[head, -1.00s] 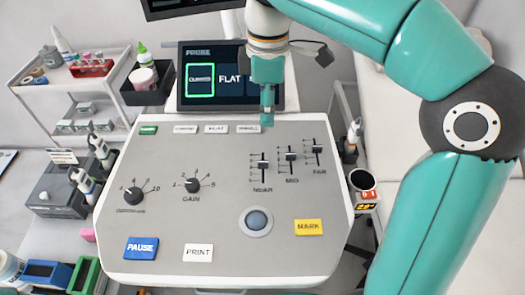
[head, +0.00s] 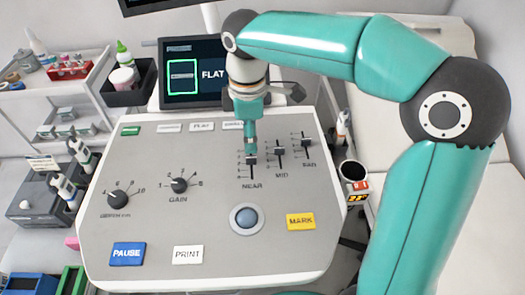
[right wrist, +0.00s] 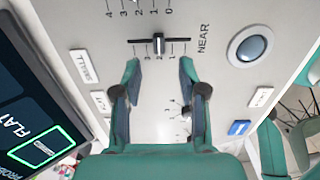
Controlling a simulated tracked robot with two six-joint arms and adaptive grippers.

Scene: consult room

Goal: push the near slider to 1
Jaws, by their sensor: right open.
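The near slider (head: 251,160) is a dark knob on a vertical slot above the NEAR label on the grey console panel (head: 215,220). In the right wrist view the near slider (right wrist: 158,43) sits about mid-slot, close to the 2 mark; the 1 mark lies toward the NEAR label. My right gripper (head: 250,150) points down over the slot's upper part and hides some of it. In the right wrist view my right gripper (right wrist: 160,66) is open and empty, with the knob just beyond and between its fingertips. Contact cannot be told. My left gripper is not in view.
The MID slider (head: 280,151) and FAR slider (head: 306,142) stand close to the right. A trackball (head: 246,218) and yellow MARK button (head: 300,221) lie below. The screen (head: 195,75) rises behind the panel.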

